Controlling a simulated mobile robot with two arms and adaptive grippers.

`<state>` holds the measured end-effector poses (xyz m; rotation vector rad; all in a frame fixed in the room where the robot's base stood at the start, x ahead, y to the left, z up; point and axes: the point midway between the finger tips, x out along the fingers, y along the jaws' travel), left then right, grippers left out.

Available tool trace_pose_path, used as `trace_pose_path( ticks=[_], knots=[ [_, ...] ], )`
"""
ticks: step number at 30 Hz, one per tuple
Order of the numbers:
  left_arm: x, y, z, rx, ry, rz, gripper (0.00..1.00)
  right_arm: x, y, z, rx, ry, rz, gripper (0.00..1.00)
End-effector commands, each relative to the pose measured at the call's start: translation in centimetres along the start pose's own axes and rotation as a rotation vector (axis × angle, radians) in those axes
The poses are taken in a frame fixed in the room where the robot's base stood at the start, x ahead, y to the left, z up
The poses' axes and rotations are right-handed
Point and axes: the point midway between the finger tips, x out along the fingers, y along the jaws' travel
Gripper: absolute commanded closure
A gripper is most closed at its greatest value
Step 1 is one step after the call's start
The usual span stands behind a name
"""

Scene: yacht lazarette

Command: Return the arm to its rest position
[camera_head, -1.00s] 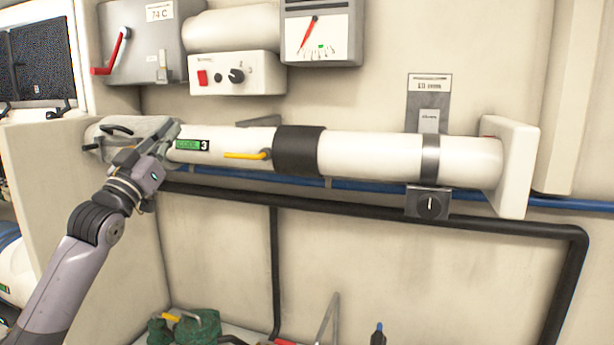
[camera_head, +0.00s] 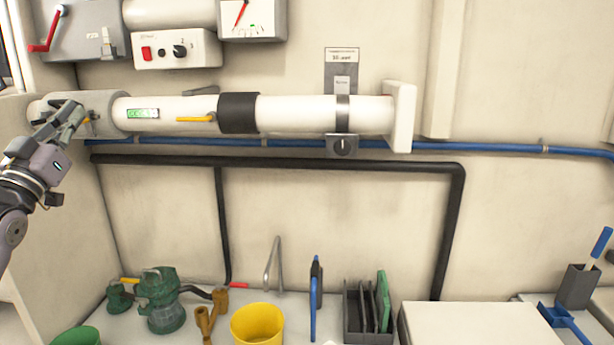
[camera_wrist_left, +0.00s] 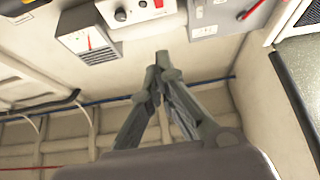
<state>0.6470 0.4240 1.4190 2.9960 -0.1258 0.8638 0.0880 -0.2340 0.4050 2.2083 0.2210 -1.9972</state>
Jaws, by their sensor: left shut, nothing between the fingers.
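My left gripper (camera_head: 76,112) is at the far left of the head view, in front of the grey collar (camera_head: 103,112) at the left end of a white horizontal pipe (camera_head: 290,113). Whether it touches the collar I cannot tell. In the left wrist view the gripper (camera_wrist_left: 161,62) points up the picture, with its fingertips together and nothing between them. The left arm comes in from the left edge. My right gripper and arm are not in view.
A control box (camera_head: 176,49), a gauge (camera_head: 252,18) and a red-handled box (camera_head: 88,30) hang above the pipe. Below, the bench holds a green pump (camera_head: 160,300), a yellow cup (camera_head: 258,325), a dark rack (camera_head: 367,312) and a white box (camera_head: 475,323).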

Motion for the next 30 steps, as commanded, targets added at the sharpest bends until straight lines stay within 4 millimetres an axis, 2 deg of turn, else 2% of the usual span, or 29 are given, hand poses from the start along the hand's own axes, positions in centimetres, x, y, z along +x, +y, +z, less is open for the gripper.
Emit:
trace_pose_path(
  ticks=[11, 17, 19, 23, 24, 26, 27, 29, 30],
  knots=[
    [-2.2, 3.1, 7.3, 0.011, -0.159, 0.017, 1.0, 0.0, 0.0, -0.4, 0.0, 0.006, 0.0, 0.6],
    [-5.2, 5.8, 13.5, 0.025, -0.305, 0.032, 1.0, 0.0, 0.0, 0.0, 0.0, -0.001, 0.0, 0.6],
    [-6.8, 7.1, 16.2, 0.029, -0.374, 0.039, 1.0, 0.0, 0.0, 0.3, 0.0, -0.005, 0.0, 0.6],
    [-12.0, 10.3, 22.5, 0.042, -0.547, 0.057, 1.0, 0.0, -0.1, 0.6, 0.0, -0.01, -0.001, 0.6],
    [-14.1, 11.4, 24.6, 0.046, -0.61, 0.062, 1.0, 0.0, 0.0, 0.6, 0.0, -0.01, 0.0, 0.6],
    [-17.5, 13.1, 27.3, 0.055, -0.705, 0.071, 1.0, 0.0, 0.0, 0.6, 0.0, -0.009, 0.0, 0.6],
    [-19.9, 14.1, 28.9, 0.058, -0.769, 0.077, 1.0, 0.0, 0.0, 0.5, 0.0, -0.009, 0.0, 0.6],
    [-23.6, 15.7, 31.0, 0.065, -0.866, 0.084, 1.0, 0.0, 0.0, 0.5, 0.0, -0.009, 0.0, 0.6],
    [-26.3, 16.6, 32.2, 0.07, -0.93, 0.088, 1.0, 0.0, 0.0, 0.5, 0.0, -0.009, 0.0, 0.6]
  ],
)
